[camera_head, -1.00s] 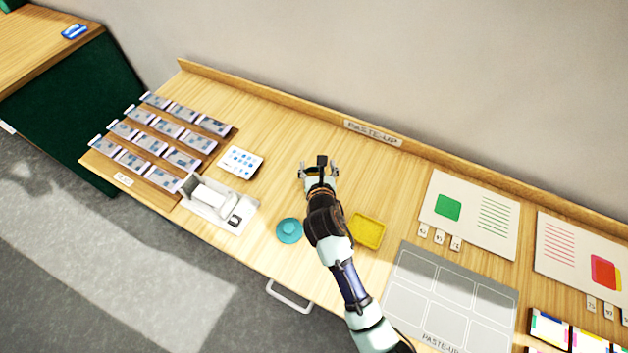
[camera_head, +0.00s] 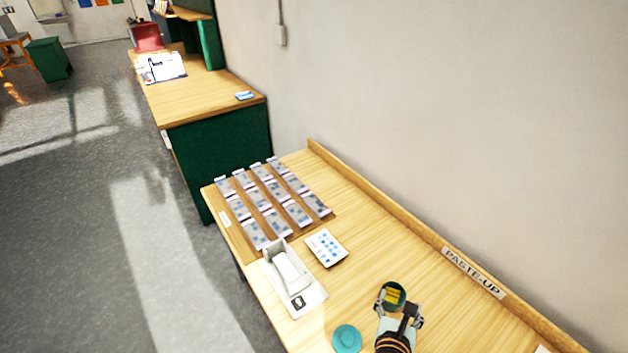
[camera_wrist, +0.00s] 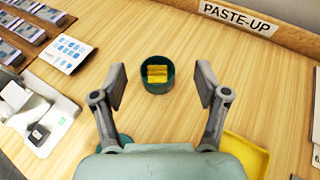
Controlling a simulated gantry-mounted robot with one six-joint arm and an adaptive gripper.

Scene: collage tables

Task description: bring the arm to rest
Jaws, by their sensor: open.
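My gripper (camera_head: 399,306) is open over the paste-up table, its two fingers spread apart. A small round dark green pot (camera_head: 394,286) with yellow pieces in it shows just beyond the fingers. In the wrist view the gripper (camera_wrist: 160,82) has nothing between its fingers, and the pot (camera_wrist: 157,88) stands upright on the wood, seen through the gap. I cannot tell how high the fingers are above it. My arm runs off the bottom edge of the head view.
A teal round lid-like disc (camera_head: 347,339) lies near the gripper. A yellow tray (camera_wrist: 245,153) sits right of it. A white device (camera_head: 292,277), a blue-dotted card (camera_head: 326,247) and rows of grey strips (camera_head: 262,222) lie left. A raised back edge (camera_head: 400,218) borders the table.

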